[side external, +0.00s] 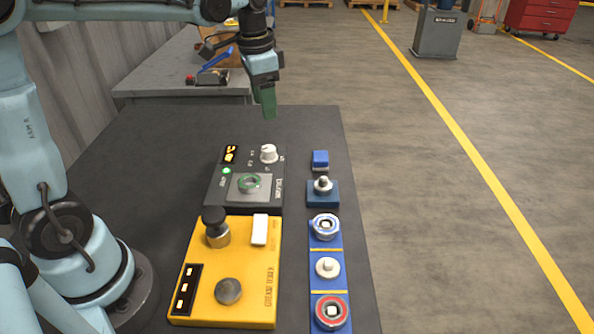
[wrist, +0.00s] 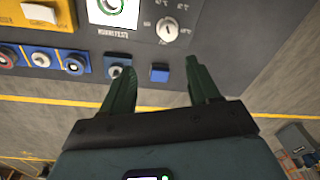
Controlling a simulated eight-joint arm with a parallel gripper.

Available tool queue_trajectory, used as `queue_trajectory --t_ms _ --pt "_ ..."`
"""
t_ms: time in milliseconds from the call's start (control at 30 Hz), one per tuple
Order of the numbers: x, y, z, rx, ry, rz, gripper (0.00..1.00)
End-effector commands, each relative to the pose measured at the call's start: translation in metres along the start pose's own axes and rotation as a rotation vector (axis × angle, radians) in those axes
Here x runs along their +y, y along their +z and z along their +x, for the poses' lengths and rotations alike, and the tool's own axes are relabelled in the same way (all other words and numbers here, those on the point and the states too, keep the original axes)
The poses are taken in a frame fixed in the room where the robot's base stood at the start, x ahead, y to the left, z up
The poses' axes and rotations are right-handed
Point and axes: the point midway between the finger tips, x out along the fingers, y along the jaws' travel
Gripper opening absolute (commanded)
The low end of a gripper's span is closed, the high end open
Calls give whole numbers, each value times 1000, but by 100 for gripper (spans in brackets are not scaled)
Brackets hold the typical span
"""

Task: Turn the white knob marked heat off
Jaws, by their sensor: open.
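The white knob (side external: 268,154) sits at the far right corner of a dark grey panel box (side external: 214,190) on the table. It also shows in the wrist view (wrist: 168,29), with small markings around it that I cannot read clearly. My gripper (side external: 268,112) hangs above the table's far edge, beyond the knob and apart from it. In the wrist view my gripper (wrist: 160,80) has its two green fingers spread wide with nothing between them. The knob lies past the fingertips in that view.
A yellow box (side external: 250,290) stands nearer the camera. A blue strip (side external: 325,265) with several round parts and a small blue block (side external: 320,158) lie along the right edge.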

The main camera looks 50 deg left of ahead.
Motion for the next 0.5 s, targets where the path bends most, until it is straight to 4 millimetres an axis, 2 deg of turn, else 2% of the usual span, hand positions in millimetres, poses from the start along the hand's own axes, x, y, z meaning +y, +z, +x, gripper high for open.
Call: queue_trajectory --t_ms 33,200,367,500 --pt "-8 -4 4 -23 14 18 61" --pt "-22 -10 11 -74 51 69 61" --pt "-25 -11 16 -87 62 84 61" --pt "-24 -10 28 -87 61 84 61"
